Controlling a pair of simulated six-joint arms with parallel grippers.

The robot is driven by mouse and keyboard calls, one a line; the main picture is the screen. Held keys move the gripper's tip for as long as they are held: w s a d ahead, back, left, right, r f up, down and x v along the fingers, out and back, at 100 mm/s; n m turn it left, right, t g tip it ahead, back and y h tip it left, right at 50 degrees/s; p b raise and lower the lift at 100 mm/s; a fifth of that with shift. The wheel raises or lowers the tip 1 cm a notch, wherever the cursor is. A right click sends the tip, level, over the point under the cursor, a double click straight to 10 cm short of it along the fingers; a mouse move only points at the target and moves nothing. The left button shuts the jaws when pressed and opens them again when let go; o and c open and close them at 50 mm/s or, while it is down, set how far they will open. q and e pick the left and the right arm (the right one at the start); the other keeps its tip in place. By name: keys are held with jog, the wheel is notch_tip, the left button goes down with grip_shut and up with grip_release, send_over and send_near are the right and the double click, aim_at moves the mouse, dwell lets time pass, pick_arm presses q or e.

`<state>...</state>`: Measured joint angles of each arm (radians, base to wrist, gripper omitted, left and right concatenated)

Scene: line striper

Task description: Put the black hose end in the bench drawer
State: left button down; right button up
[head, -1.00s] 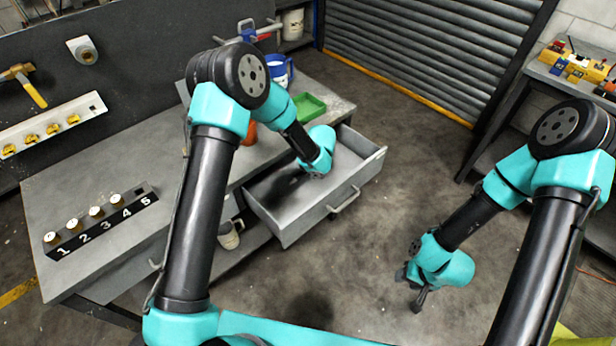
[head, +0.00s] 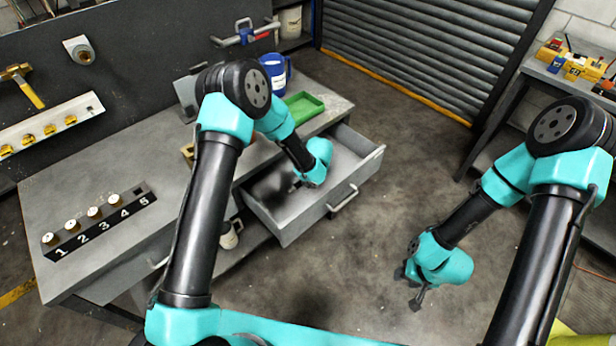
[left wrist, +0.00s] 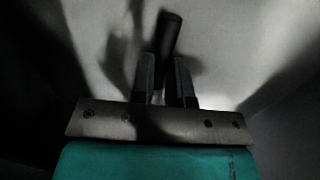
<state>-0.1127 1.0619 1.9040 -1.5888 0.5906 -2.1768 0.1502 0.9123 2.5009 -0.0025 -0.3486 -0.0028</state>
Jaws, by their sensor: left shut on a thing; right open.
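The bench drawer (head: 290,225) is pulled open at the right part of the bench. My left gripper (head: 296,186) is over the drawer's inside, partly hidden by its own wrist in the head view. In the left wrist view my left gripper (left wrist: 166,85) is shut on a dark cylinder, the black hose end (left wrist: 168,34), which stands out beyond the fingertips. The pale drawer floor lies behind it; I cannot tell if they touch. My right gripper (head: 418,297) is open and empty, above the floor to the right of the drawer.
A white mug (head: 228,237) stands on the shelf below. The floor right of the drawer is clear.

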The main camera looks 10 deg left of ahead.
pick_arm(q)
jog(key=c, duration=1.4)
grip_release()
jog(key=shift+f, duration=0.1)
jog(key=v, duration=1.2)
